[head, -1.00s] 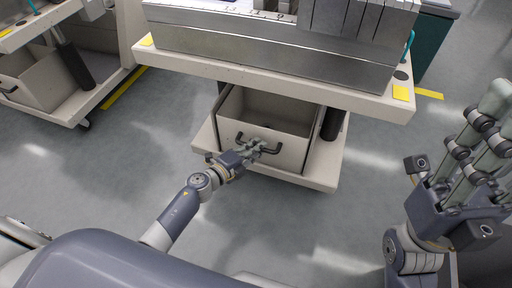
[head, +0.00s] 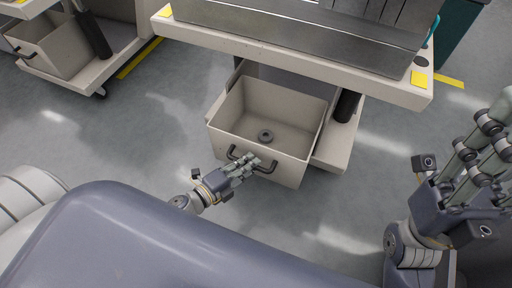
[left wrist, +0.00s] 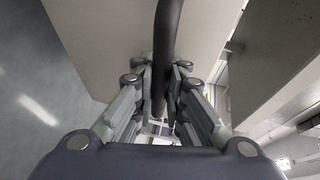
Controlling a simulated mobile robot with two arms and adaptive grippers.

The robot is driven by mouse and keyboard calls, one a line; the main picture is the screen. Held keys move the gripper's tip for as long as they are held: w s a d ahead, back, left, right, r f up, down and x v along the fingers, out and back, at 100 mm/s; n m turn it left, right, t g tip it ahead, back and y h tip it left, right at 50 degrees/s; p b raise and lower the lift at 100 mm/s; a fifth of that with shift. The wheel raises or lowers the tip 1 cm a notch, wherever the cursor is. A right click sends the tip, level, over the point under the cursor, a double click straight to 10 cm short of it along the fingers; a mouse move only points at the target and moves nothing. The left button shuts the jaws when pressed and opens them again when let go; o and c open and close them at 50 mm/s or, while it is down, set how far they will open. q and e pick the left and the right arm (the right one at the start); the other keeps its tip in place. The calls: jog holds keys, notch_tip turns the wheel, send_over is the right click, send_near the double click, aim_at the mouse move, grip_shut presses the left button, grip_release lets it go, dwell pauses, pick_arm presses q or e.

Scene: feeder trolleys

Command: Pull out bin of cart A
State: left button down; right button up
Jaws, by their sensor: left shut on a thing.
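The beige bin (head: 290,168) stands partly out from under the middle cart (head: 300,62), open at the top. A small dark ring-shaped part (head: 265,136) lies on its floor. The bin's front has a dark bar handle (head: 234,153). In the left wrist view the handle (left wrist: 168,35) runs between the closed fingers beside the bin's front wall (left wrist: 100,35). My right gripper (head: 498,125) is raised at the right, away from the bin. Its fingertips are cut off by the picture edge.
A second cart (head: 120,62) with its own bin (head: 50,58) stands at the upper left. The middle cart carries a grey metal block (head: 300,35) and has a dark post (head: 346,106) beside the bin. Grey floor (head: 100,150) is clear between the carts and me.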

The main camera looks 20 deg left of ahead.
pick_arm(q)
jog(key=shift+s, duration=1.55)
jog(key=c, duration=1.6)
grip_release()
jog(key=shift+a, duration=0.1)
jog(key=v, duration=1.2)
jog(key=shift+r, duration=0.1)
